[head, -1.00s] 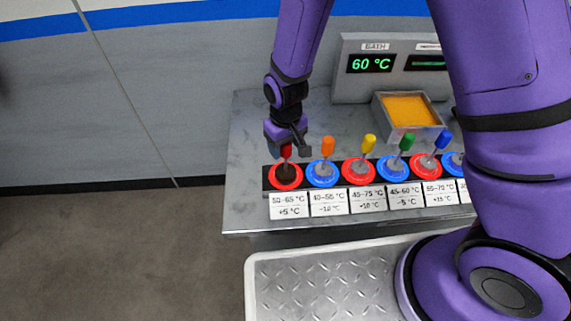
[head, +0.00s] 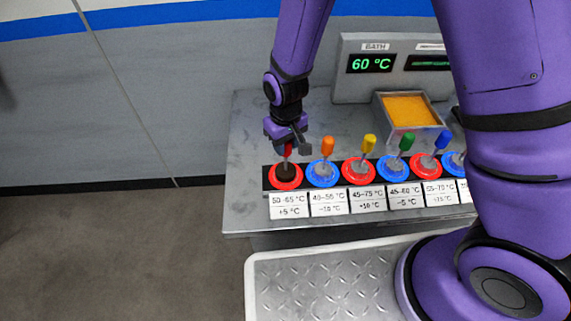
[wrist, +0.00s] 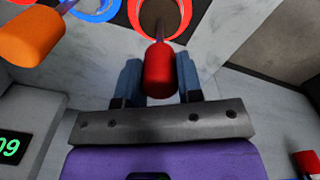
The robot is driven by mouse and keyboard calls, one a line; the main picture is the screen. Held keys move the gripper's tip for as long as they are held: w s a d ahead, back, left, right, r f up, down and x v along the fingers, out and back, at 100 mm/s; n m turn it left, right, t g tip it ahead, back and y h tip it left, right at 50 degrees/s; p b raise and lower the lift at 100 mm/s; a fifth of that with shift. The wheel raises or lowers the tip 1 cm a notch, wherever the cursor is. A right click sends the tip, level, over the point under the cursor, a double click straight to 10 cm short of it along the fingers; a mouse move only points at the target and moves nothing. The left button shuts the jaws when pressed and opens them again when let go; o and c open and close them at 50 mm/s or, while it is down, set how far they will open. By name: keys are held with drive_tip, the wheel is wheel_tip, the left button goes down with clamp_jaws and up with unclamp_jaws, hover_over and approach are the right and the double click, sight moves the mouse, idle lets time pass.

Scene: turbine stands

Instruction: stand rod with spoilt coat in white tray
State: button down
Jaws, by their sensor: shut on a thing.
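In the head view my gripper (head: 288,141) points down from above the cup. I cannot make out a white tray for rods.
Behind are an orange-filled metal bath (head: 406,109) and a 60 °C display (head: 371,64). Bench left of the row is clear.

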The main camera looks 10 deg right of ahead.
drive_tip(key=shift+r, duration=0.45)
drive_tip(key=shift+r, duration=0.75)
